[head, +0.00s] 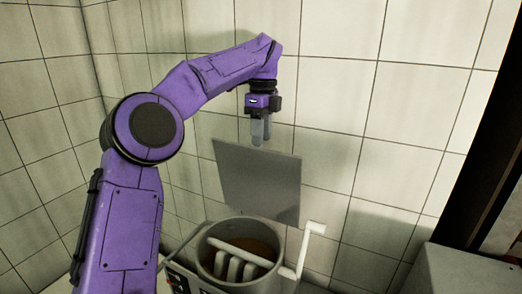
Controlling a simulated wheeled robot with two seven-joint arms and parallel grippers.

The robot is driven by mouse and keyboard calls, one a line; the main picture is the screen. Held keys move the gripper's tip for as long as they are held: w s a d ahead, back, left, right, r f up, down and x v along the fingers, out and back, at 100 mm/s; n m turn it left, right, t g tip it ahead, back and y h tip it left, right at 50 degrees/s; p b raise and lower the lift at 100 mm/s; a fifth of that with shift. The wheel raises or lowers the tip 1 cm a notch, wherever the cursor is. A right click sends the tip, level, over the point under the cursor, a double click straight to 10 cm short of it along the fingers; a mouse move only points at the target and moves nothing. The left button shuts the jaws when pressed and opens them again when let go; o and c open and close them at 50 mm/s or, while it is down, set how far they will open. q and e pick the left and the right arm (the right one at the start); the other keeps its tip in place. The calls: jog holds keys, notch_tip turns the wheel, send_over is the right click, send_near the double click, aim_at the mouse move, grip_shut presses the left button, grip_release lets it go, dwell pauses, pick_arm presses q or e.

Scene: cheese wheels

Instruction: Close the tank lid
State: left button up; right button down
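The grey tank lid (258,182) stands open, tilted up behind the tank's mouth against the tiled wall side. The round grey tank (282,262) is at the bottom middle, with its open top showing pale paddles (232,262) and brownish content inside. My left gripper (260,133) points down, just above and in front of or over the lid's top edge. Its two grey fingers are close together, and I cannot tell whether they touch each other or the lid. My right gripper is not in view.
A white crank handle (303,248) sticks up at the tank's right side. A control box (180,281) is at the tank's lower left. A grey block-like surface (460,272) stands at the lower right. Tiled walls (400,120) close off the back and left.

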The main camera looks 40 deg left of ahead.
pick_arm(q)
notch_tip(320, 180, down, 4)
jog(key=shift+w+r, duration=0.1)
jog(key=shift+w, duration=0.15)
grip_shut()
jog(key=shift+w, duration=0.1)
jog(key=shift+f, duration=0.2)
